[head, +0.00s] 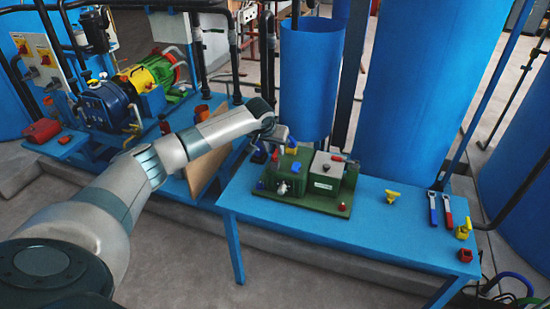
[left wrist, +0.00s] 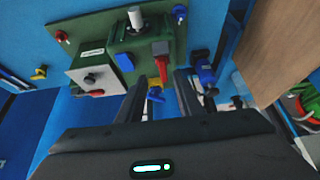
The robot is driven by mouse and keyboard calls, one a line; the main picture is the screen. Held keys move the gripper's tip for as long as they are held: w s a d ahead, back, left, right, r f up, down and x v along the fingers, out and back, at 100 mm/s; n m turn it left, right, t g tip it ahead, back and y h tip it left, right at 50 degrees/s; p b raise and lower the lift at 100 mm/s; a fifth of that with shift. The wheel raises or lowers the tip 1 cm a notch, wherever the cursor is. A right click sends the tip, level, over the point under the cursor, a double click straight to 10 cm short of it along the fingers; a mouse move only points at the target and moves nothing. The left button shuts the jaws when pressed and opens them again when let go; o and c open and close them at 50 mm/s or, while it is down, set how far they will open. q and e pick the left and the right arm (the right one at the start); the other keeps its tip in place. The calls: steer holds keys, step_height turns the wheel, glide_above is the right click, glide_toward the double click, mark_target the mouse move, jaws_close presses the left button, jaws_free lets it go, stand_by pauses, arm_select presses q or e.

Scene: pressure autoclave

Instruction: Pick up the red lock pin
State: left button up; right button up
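A green unit (head: 285,173) and a grey box (head: 326,173) stand on a green plate (head: 309,201) on the blue table. A red piece (head: 275,155) sits at the green unit; in the left wrist view this red piece (left wrist: 160,48) hangs beside the green block (left wrist: 128,38). I cannot tell for sure that it is the lock pin. A second red piece (head: 466,256) lies at the table's front right. My left gripper (head: 283,138) is above the green unit's back edge. Its fingers (left wrist: 162,98) are apart, with a yellow piece (left wrist: 156,94) visible beyond the gap. My right gripper is out of view.
Yellow pieces (head: 391,196) and two wrenches, blue-handled (head: 433,207) and red-handled (head: 448,210), lie on the table's right side. A large blue tank (head: 425,90) and a blue cylinder (head: 311,75) rise behind. A brown board (head: 205,162) leans left. The table's front strip is clear.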

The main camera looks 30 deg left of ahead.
mark_target(274, 154)
arm_select(q)
steer(key=shift+w+a+f+p, duration=0.25)
steer(key=shift+f+p, duration=0.25)
steer(key=shift+f, duration=0.05)
steer(key=shift+p+x, duration=0.35)
steer(key=shift+x, duration=1.45)
steer(key=shift+s+a, duration=0.1)
steer(key=shift+a, duration=0.05)
steer(key=shift+c, duration=0.6)
jaws_close()
